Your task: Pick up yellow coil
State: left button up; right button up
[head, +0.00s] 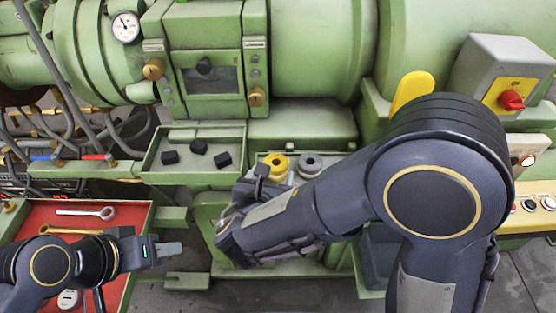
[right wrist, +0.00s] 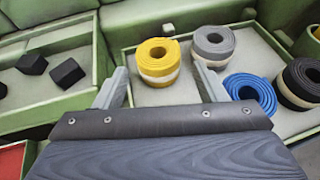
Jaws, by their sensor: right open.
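The yellow coil (right wrist: 158,62) stands upright in a green tray with a pale band around its lower part. It also shows in the head view (head: 275,164), partly hidden by my right arm. My right gripper (right wrist: 162,88) is open and empty, and in the right wrist view the coil appears beyond and between its two fingers, apart from them. In the head view the right gripper (head: 262,180) is just below and left of the coil. My left gripper (head: 168,249) is over the right edge of the red tray; its finger gap cannot be made out.
A grey coil (right wrist: 213,44) stands right beside the yellow one. A blue coil (right wrist: 250,90) and a black coil (right wrist: 300,82) share the green tray (right wrist: 135,45). Another tray (head: 180,178) holds black blocks (head: 198,147). The red tray (head: 25,220) holds wrenches (head: 85,213).

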aim_at(273, 170)
jog(key=x, duration=0.6)
jog(key=shift+w+f, duration=0.3)
jog(key=shift+f, duration=0.05)
jog(key=c, duration=0.9)
jog(key=shift+r, duration=0.1)
